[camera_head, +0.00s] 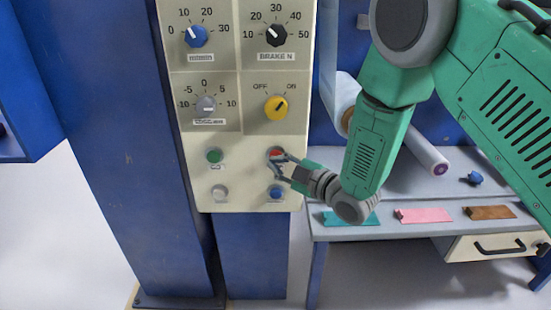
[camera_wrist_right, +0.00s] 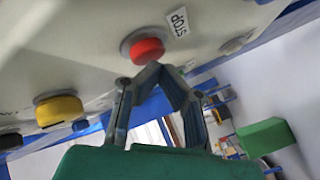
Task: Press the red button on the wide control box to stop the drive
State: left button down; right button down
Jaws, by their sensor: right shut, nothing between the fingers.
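The wide control box (camera_head: 244,180) is a cream panel with dials and buttons on the blue column. Its red button (camera_head: 276,151) is at the right, below the yellow knob. In the right wrist view the red button (camera_wrist_right: 148,47) sits in a grey ring beside a STOP label (camera_wrist_right: 178,22). My right gripper (camera_head: 279,160) is shut and empty, with its tips at the lower edge of the red button. In the wrist view the tips of the right gripper (camera_wrist_right: 150,70) are just below the button; I cannot tell whether they touch. My left gripper is out of view.
A green button (camera_head: 214,155) is left of the red one. A white button (camera_head: 219,192) and a blue button (camera_head: 276,192) are below. The yellow knob (camera_head: 276,107) is just above. A grey table (camera_head: 350,234) with a roll and coloured pieces stands at the right.

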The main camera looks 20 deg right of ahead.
jog(key=shift+w+d, duration=0.15)
jog(key=shift+w, duration=0.25)
dwell(0.3)
jog(key=shift+s+a, duration=0.3)
jog(key=shift+s, duration=0.55)
jog(key=s, duration=0.2)
jog(key=s+a+p, duration=0.1)
jog(key=s, duration=0.1)
jog(key=shift+s+a, duration=0.2)
jog(key=shift+s, duration=0.2)
dwell(0.5)
